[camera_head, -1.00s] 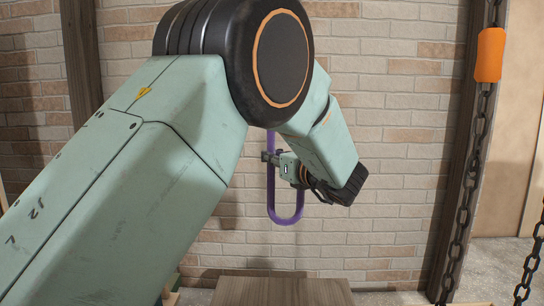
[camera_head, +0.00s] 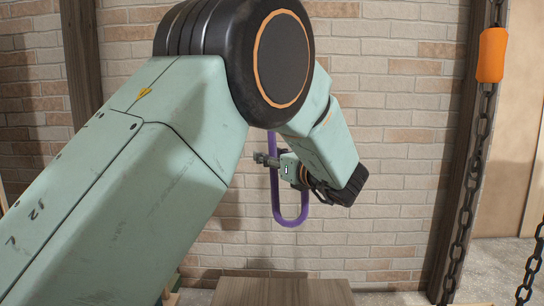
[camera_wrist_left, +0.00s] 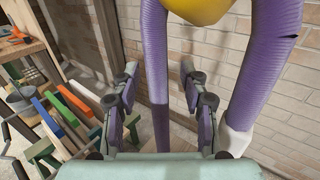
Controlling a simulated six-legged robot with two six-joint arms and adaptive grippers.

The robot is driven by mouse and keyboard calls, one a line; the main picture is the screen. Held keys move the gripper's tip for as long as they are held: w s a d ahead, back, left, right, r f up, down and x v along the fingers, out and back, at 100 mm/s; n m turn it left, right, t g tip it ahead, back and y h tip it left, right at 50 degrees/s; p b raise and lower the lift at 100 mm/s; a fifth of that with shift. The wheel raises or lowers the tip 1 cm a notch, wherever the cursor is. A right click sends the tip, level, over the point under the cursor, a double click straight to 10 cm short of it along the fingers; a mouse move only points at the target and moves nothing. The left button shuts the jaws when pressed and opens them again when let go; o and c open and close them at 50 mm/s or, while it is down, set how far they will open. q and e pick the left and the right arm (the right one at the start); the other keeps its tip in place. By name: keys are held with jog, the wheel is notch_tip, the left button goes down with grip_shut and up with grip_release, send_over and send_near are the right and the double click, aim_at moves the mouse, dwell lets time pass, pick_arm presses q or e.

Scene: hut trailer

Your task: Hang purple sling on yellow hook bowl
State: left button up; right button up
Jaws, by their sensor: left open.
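The purple sling (camera_head: 276,205) hangs as a long upright loop in front of the brick wall in the head view. Its top is hidden behind my left arm. My left gripper (camera_head: 262,159) is open at the sling's left strand. In the wrist view the sling (camera_wrist_left: 263,75) has two strands, one on each side of the yellow hook bowl (camera_wrist_left: 200,9), which shows only partly at the top edge. The left strand runs down between the open fingers of my left gripper (camera_wrist_left: 158,78). Whether the sling rests on the hook is out of view. My right gripper is not in view.
A chain (camera_head: 472,190) with an orange sleeve (camera_head: 491,55) hangs at the right. A wooden surface (camera_head: 283,291) lies low in the middle. In the wrist view, coloured slats (camera_wrist_left: 70,105) and a wooden workbench (camera_wrist_left: 20,48) stand at the left.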

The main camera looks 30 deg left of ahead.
pick_arm(q)
jog(key=v, duration=0.8)
jog(key=shift+r, duration=0.15)
jog(key=shift+d, duration=0.15)
jog(key=x, duration=0.8)
jog(key=shift+f, duration=0.2)
jog(key=shift+r+p, duration=0.5)
jog(key=shift+s, duration=0.1)
